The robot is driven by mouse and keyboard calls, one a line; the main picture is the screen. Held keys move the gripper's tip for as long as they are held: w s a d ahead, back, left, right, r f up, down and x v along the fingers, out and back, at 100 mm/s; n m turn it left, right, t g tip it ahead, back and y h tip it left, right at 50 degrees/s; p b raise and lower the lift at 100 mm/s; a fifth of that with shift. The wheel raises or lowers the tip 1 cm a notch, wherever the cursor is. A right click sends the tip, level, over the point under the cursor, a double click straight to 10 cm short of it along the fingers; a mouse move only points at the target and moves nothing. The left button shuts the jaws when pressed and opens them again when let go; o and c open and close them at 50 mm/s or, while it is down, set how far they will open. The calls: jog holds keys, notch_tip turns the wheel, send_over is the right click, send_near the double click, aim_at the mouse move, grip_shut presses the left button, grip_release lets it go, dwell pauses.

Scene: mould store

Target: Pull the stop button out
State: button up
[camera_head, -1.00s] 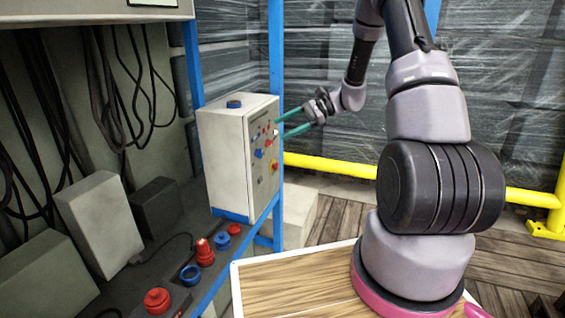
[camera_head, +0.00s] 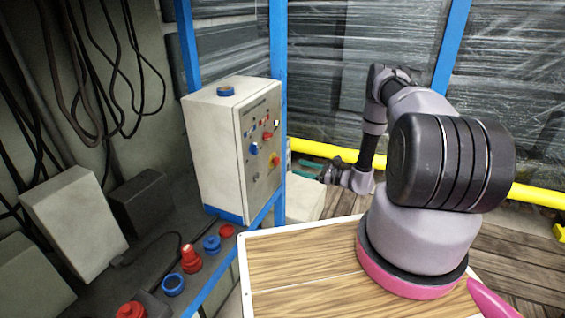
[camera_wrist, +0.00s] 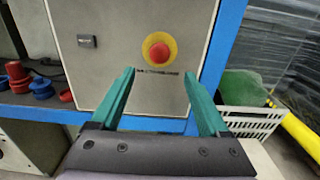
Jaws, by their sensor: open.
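The stop button is a red round knob (camera_wrist: 159,52) on a yellow disc, low on the front panel of a grey control box. In the head view the stop button (camera_head: 275,160) shows small near the panel's right edge. The control box (camera_head: 212,150) stands on a blue-edged shelf. My gripper (camera_wrist: 160,93) is open and empty, with its two green fingers pointing at the panel. The button shows above and between the fingertips in the wrist view. In the head view my gripper (camera_head: 308,170) is right of the box, partly seen, apart from it.
Red and blue loose button parts (camera_head: 191,258) lie on the shelf left of the box. A white crate (camera_wrist: 252,122) and a yellow rail (camera_wrist: 300,135) are at the right. A blue post (camera_head: 277,60) rises beside the box.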

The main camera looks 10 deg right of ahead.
aim_at(275, 161)
jog(key=x, duration=0.9)
jog(key=shift+a, duration=0.1)
jog(key=shift+c, duration=0.3)
grip_shut()
